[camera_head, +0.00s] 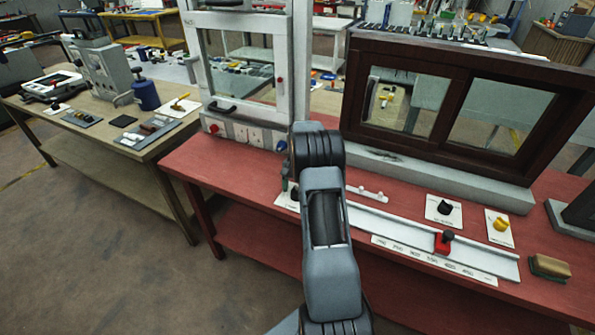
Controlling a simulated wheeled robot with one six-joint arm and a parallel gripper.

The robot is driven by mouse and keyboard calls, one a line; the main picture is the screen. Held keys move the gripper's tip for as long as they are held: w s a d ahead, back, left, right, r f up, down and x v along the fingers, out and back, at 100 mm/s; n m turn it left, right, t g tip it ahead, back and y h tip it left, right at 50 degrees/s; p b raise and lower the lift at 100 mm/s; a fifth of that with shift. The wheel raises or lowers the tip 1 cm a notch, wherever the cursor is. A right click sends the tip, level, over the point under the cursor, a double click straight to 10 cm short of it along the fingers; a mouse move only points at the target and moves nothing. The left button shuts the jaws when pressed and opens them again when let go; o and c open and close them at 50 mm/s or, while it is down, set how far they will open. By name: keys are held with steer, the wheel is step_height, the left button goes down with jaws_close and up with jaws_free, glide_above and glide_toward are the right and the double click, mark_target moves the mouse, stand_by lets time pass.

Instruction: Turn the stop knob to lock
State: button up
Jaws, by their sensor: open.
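A white rail (380,222) with a printed number scale lies along the front of the red bench. A red stop block (442,243) sits on it right of centre, with a dark knob (448,236) on top. I take this as the stop knob, but its lock marking is too small to read. My arm rises through the middle of the view, left of the stop block and apart from it.
A black knob (445,207) and a yellow knob (501,224) stand on white plates behind the rail. A tan block (550,267) lies at right. A dark sliding window frame (455,110) and a white window frame (246,75) stand at the back. My arm covers the rail's left part.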

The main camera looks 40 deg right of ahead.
steer(key=v, duration=1.2)
steer(key=shift+r, duration=0.25)
steer(key=shift+d, duration=0.1)
